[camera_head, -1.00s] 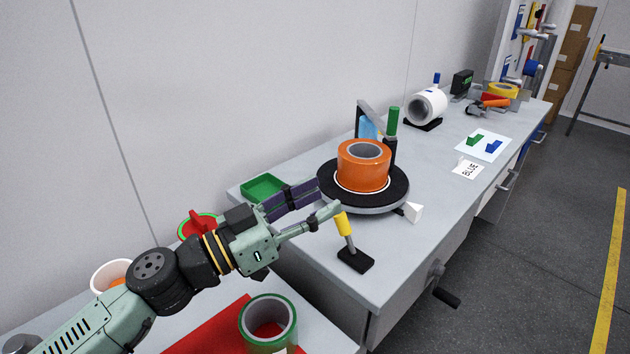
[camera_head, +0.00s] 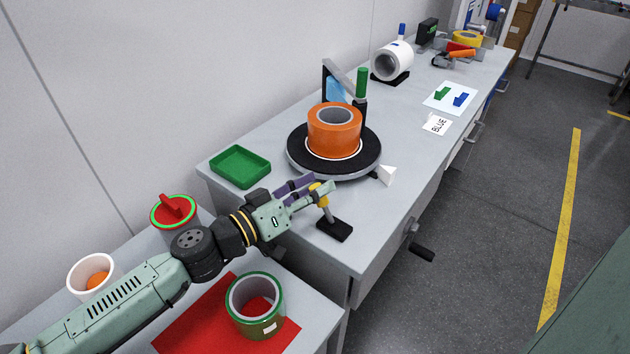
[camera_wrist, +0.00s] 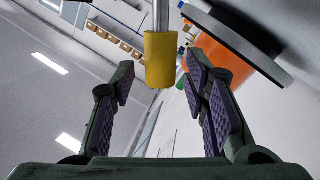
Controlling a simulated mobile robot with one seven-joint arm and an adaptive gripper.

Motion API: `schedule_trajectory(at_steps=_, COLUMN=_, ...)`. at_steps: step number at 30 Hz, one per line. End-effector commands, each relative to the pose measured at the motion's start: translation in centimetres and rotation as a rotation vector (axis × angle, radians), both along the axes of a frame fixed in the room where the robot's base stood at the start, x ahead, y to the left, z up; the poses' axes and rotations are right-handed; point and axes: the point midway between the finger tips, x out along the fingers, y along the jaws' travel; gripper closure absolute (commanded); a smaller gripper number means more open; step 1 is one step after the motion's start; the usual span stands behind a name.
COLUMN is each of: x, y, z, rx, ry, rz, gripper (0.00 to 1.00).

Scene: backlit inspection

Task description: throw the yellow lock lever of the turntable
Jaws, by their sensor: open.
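The yellow grip (camera_head: 322,194) of the lock lever tops a grey rod on a black base (camera_head: 335,230) near the bench's front edge. The lever leans slightly left. The turntable (camera_head: 297,152), a black disc on a grey body, stands behind it and carries an orange ring (camera_head: 334,135). My gripper (camera_head: 320,187) is open at the yellow grip. In the wrist view the yellow grip (camera_wrist: 160,60) lies between the spread purple-padded fingers (camera_wrist: 162,78), near their tips. Gaps show on both sides. The turntable's rim (camera_wrist: 238,40) shows at upper right there.
A green tray (camera_head: 240,167) lies left of the turntable. A white wedge (camera_head: 387,175) sits at its right edge. A green-handled post (camera_head: 361,85) stands behind. A green tape ring (camera_head: 256,305) lies on a red mat (camera_head: 190,325). The bench around the lever's base is clear.

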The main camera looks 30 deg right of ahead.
Motion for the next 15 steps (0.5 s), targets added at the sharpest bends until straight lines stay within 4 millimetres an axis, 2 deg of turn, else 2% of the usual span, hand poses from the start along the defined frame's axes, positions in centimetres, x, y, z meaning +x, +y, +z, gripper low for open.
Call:
schedule_trajectory(at_steps=10, x=0.08, y=-0.55, z=-0.05, rx=0.0, ry=0.0, rz=0.0, gripper=0.59)
schedule_trajectory(at_steps=15, x=0.07, y=-0.55, z=-0.03, rx=0.0, ry=0.0, rz=0.0, gripper=0.69)
